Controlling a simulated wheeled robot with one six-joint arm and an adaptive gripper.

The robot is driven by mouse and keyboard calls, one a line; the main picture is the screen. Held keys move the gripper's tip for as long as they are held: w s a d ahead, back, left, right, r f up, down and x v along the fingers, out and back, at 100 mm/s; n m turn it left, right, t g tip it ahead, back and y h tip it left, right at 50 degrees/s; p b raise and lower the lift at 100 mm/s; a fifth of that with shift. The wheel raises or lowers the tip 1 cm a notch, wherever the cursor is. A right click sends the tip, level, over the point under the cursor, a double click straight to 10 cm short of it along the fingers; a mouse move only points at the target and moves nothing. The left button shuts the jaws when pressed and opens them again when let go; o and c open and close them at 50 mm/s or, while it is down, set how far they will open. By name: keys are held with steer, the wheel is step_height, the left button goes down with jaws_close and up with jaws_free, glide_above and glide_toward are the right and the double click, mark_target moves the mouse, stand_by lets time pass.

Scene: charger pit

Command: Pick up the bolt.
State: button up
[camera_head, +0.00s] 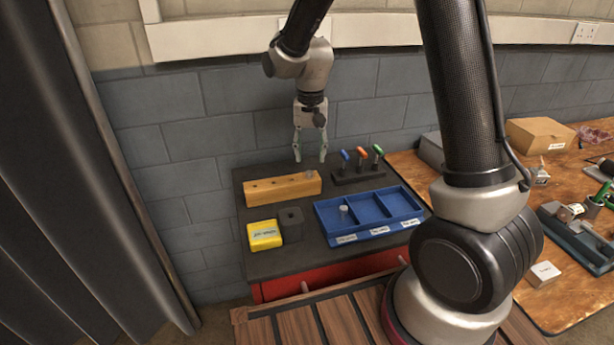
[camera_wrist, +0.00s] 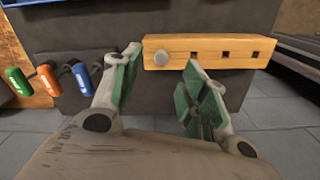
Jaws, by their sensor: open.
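A grey round-headed bolt (camera_wrist: 160,58) sits in the left end of a light wooden block (camera_wrist: 208,53) in the wrist view. In the head view the bolt (camera_head: 309,174) is at the right end of the wooden block (camera_head: 270,190). My gripper (camera_head: 309,157) is open, pointing down above that end. In the wrist view the bolt head shows between the fingertips of my gripper (camera_wrist: 161,66), with no finger clearly touching it. The bolt's lower part is hidden in the block. Another small grey piece (camera_head: 343,209) stands in the left compartment of the blue tray (camera_head: 326,231).
A rack (camera_head: 358,177) with blue, orange and green-handled tools stands right of the block. A yellow box (camera_head: 264,236) and a dark grey block (camera_head: 291,223) are in front. The wall (camera_head: 215,140) is close behind. A cluttered wooden bench (camera_head: 550,290) is at right.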

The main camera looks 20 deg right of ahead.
mark_target(309, 172)
step_height(309, 172, down, 6)
steer(key=shift+w+a+f, duration=0.1)
steer(key=shift+f, duration=0.1)
jaws_close()
